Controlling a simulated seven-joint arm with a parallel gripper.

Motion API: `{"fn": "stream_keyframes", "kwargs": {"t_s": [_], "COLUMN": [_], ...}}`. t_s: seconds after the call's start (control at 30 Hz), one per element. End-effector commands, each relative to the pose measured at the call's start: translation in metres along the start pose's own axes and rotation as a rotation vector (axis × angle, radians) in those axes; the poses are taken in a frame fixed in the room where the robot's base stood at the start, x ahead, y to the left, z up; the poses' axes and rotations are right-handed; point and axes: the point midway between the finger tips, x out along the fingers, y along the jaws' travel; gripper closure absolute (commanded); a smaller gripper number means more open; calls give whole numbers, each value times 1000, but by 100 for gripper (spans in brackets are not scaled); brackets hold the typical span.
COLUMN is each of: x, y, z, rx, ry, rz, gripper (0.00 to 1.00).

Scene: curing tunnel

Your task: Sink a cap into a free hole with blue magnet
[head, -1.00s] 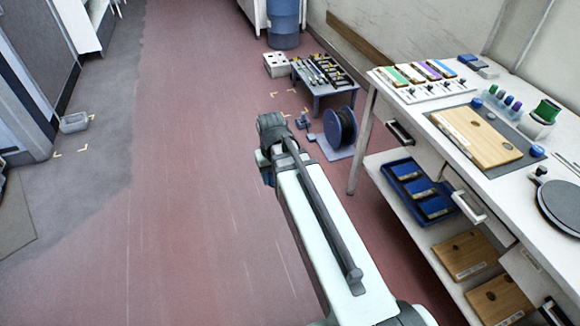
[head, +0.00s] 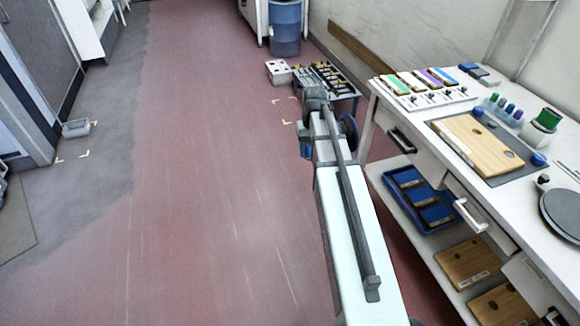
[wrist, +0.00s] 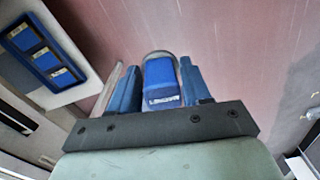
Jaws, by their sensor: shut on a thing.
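My gripper (wrist: 160,88) is shut on a blue block with a white label (wrist: 161,80), probably the blue magnet. The block sits between the two blue fingers, with a grey rounded edge behind it. In the head view my gripper (head: 306,148) is over the floor left of the bench, and the block is hard to make out. A wooden board (head: 468,140) lies on a dark mat on the bench, with a dark round hole near its right end. Green, purple and blue capped pieces (head: 507,110) stand in a clear rack behind the board.
The white bench (head: 408,112) runs along the right. A blue tray (head: 456,222) with labelled blue boxes and wooden boards (head: 468,262) are on its lower shelf. A low table (head: 345,90) with tools and a white box (head: 278,72) stand beyond.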

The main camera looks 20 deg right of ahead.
Motion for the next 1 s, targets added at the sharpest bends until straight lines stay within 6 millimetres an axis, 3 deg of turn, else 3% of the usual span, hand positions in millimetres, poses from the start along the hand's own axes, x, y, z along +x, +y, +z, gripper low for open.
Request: {"fn": "stream_keyframes", "kwargs": {"t_s": [0.03, 0.1, 0.4, 0.7, 1.0], "x": [-4, -9, -33, -58, -83], "y": [20, 43, 152, 269, 380], "z": [-16, -28, -68, -88, -89], "rx": [23, 48, 155, 258, 350], "ry": [1, 2, 3, 6, 10], "rz": [-1, -3, -11, -18, -25], "gripper": [100, 100, 100, 100, 100]}}
